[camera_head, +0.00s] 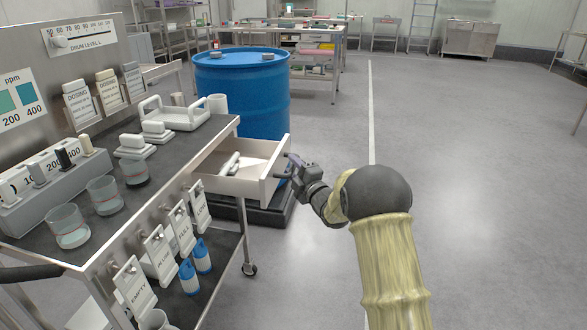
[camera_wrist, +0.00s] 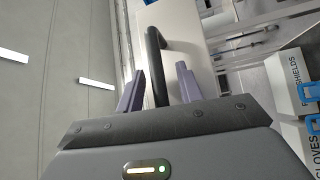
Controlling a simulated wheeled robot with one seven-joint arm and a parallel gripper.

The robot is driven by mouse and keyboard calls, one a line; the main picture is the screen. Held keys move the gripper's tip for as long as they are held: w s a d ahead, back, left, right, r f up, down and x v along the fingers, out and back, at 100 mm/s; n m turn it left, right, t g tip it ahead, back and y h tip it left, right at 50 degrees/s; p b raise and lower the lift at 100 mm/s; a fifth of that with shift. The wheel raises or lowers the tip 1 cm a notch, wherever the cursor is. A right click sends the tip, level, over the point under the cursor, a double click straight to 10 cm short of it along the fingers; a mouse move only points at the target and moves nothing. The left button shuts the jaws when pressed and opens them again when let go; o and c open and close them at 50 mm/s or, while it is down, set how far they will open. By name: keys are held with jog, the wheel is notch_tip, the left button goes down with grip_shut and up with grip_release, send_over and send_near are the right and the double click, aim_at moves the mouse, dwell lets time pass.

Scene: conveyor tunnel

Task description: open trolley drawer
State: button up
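The trolley (camera_head: 160,190) stands at the left, and its white drawer (camera_head: 228,186) is pulled out to the right, with a few pale items lying inside. My gripper (camera_head: 287,169) is at the outer face of the drawer front. In the wrist view the dark bar handle (camera_wrist: 155,65) on the pale drawer front (camera_wrist: 178,35) runs between the two purple fingers of my gripper (camera_wrist: 160,88). The fingers are spread, with a visible gap between the handle and the right finger. The handle is hard to make out behind my gripper in the head view.
A blue drum (camera_head: 243,95) stands on a dark base just behind the drawer. Beakers (camera_head: 104,194), a white carrier (camera_head: 173,116) and dosing containers stand on the trolley top. Hanging tags (camera_head: 158,255) line its side. The grey floor (camera_head: 480,190) to the right is clear.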

jog(key=p+v, duration=0.2)
jog(key=v, duration=1.5)
jog(key=shift+s, duration=0.3)
jog(key=shift+w, duration=0.1)
